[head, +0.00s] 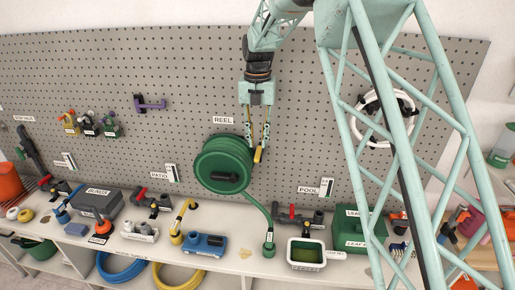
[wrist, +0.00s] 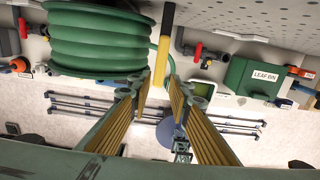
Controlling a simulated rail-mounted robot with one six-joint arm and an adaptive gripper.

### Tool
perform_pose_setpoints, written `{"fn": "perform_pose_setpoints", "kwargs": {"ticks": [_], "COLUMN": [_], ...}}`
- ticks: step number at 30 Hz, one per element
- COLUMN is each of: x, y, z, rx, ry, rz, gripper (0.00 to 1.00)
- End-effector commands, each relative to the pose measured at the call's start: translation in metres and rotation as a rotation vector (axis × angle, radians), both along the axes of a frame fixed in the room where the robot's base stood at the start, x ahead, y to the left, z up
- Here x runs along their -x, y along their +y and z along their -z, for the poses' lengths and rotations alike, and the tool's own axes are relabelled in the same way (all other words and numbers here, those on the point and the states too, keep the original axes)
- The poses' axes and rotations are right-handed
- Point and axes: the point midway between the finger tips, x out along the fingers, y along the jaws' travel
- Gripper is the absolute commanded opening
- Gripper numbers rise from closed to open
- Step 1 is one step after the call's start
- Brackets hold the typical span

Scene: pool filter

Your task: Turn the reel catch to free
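The green hose reel (head: 224,162) is mounted on the pegboard under the REEL label, and its coiled hose fills the upper left of the wrist view (wrist: 95,40). The reel catch (head: 258,155) is a small yellow lever at the reel's upper right edge. My gripper (head: 258,140) points down just above the catch. Its two yellow-padded fingers (wrist: 159,82) are apart with nothing held between them. The catch shows just past the fingertips; I cannot tell whether they touch it.
A green hose (head: 258,212) runs from the reel to a fitting on the shelf. The shelf below holds valves, a blue box (head: 205,244), a white-rimmed tray (head: 306,253) and a green leaf bin (head: 358,230). The pegboard right of the reel is mostly clear.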

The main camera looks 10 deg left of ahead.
Motion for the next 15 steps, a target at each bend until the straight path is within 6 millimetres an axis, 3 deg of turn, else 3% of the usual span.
{"fn": "perform_pose_setpoints", "kwargs": {"ticks": [9, 15], "x": [0.000, 0.000], "y": [0.000, 0.000], "z": [-0.043, -0.057], "rx": [0.000, 0.000], "ry": [-0.001, 0.000], "rz": [0.000, 0.000], "gripper": [0.18, 0.18]}}
